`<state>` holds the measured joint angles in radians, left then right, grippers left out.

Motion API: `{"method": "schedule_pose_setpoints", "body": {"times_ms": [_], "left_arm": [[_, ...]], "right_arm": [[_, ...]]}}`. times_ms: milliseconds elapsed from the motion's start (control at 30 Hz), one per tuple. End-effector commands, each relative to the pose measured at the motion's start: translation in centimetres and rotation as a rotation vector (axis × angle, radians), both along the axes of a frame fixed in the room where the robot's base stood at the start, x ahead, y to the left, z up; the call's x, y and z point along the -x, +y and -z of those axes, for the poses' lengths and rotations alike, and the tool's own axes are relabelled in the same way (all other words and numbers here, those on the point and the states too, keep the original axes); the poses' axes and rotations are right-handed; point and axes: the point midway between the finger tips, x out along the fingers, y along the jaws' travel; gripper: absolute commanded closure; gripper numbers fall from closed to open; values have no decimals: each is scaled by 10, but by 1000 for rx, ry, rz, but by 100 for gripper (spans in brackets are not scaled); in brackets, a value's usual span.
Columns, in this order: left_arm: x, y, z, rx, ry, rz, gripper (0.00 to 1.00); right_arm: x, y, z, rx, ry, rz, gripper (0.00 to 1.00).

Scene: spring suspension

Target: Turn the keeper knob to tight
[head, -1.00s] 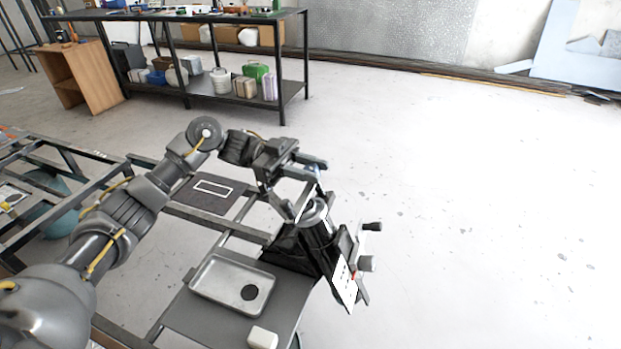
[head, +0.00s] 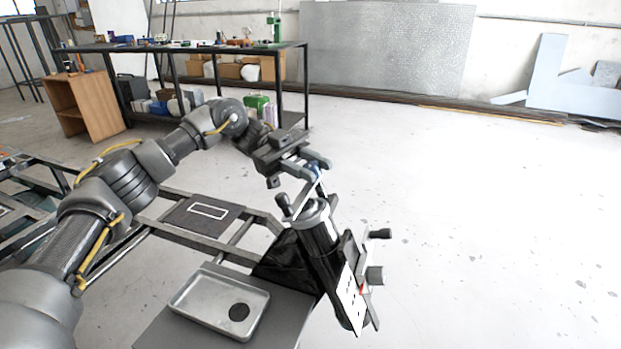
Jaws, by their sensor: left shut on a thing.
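A dark cylinder unit (head: 322,250) leans at the near frame's right end, with a pale metal cap (head: 311,214) on top. Above the cap is a light crank-like bar (head: 306,194) with a dark knob (head: 284,206) at its lower left. My left gripper (head: 316,172) is over the cap, shut on a small bluish piece at the bar's upper end. Its fingers partly hide that piece. Two dark side knobs, an upper one (head: 380,234) and a lower one (head: 375,276), stick out right of a white plate (head: 350,300) with a red mark. I cannot tell which knob is the keeper.
A metal tray (head: 190,307) with a dark disc (head: 239,312) lies on the grey plate left of the cylinder. A dark mat (head: 190,225) lies on the frame behind. A loaded workbench (head: 290,48) stands at the back. The floor to the right is clear.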

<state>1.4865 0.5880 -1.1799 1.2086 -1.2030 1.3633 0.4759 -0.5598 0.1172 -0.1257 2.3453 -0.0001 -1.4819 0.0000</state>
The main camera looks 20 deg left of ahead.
Motion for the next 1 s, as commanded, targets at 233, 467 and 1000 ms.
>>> {"method": "schedule_pose_setpoints", "body": {"times_ms": [233, 467, 1000], "left_arm": [[0, -1, 1, -1, -51, 108, 94], [0, -1, -2, 2, -98, 230, 94], [0, 0, -2, 12, -198, 478, 94]], "right_arm": [[1, 3, -27, -9, -65, -11, 72], [-3, 4, -31, -14, -83, -15, 72], [-6, 2, 36, 1, 24, -3, 72]]}}
